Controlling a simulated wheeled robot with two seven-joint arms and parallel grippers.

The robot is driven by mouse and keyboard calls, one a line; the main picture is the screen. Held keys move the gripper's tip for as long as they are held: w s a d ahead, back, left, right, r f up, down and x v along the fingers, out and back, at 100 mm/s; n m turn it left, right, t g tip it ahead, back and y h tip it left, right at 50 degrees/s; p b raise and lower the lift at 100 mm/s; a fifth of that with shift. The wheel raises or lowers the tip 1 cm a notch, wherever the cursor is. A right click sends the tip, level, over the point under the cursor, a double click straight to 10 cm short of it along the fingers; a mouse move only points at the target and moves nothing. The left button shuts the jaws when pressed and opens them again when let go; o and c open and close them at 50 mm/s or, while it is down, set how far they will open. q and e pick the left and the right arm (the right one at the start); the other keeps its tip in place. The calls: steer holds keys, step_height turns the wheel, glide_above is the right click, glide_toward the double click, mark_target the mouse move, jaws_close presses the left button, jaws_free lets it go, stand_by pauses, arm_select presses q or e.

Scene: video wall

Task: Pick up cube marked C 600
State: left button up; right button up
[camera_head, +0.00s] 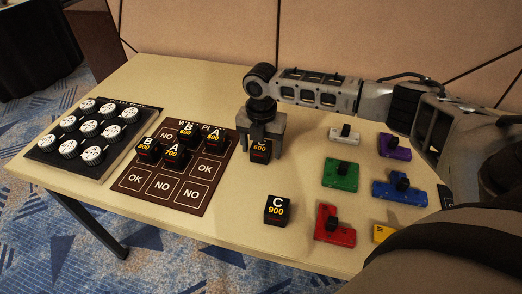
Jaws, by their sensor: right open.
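The black cube marked C 600 (260,152) stands on the beige table, right of the brown board. My right gripper (261,140) points down directly over it, with its fingers at the cube's upper part. The gripper is open, and its fingers hide the cube's top and part of its sides. I cannot tell whether the fingers touch the cube. My left gripper is not in view.
A black cube marked C 900 (276,210) stands nearer the front edge. The brown board (205,187) holds several black cubes. A black panel with white knobs (60,164) lies at left. Coloured blocks, including green (340,177) and red (330,224), lie at right.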

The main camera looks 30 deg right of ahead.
steer(key=c, duration=1.1)
steer(key=shift+r, duration=0.1)
